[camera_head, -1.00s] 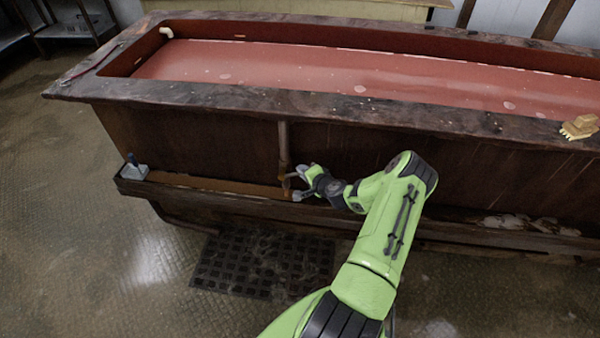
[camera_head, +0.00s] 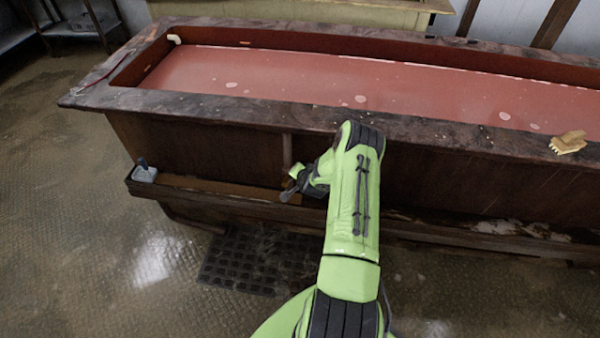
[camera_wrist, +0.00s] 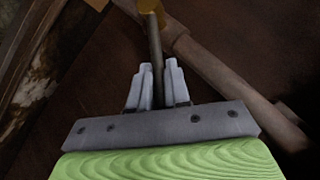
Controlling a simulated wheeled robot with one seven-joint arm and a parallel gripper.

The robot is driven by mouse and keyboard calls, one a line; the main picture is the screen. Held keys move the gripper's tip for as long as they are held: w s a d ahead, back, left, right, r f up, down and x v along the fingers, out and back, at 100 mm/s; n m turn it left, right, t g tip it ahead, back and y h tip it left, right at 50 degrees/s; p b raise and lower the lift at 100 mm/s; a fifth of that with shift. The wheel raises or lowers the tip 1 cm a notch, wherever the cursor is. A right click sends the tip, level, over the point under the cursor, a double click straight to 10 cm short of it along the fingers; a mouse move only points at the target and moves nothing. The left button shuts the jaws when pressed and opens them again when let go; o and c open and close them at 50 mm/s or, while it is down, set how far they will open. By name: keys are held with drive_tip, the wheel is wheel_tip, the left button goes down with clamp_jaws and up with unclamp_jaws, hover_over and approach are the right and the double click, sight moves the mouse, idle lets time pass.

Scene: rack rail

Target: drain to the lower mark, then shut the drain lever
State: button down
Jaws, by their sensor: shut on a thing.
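The long wooden tank (camera_head: 220,108) holds reddish liquid (camera_head: 360,80) below its rim. I cannot make out a lower mark in these views. A thin vertical pipe (camera_head: 287,150) runs down the tank's front; it crosses the wrist view as a diagonal pipe (camera_wrist: 215,70). My gripper (camera_head: 290,185) is at the pipe's lower end, above the front ledge. In the wrist view my gripper (camera_wrist: 157,68) is shut on the drain lever (camera_wrist: 154,42), a slim rod leading to a brass-coloured fitting (camera_wrist: 149,6). My arm and fingers hide part of the lever and valve.
A ledge (camera_head: 215,186) runs along the tank's front, with a small grey-blue object (camera_head: 144,173) at its left end. A dark floor grate (camera_head: 240,262) lies below. A yellowish brush (camera_head: 568,142) sits on the right rim. The floor at left is clear.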

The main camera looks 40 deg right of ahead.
drive_tip(key=shift+w+d+r, duration=0.1)
drive_tip(key=shift+d+r, duration=0.2)
drive_tip(key=shift+d, duration=0.05)
drive_tip(key=c, duration=1.2)
unclamp_jaws()
drive_tip(key=shift+f, duration=0.1)
drive_tip(key=p+v, duration=0.1)
drive_tip(key=v, duration=1.5)
drive_tip(key=shift+f, duration=0.1)
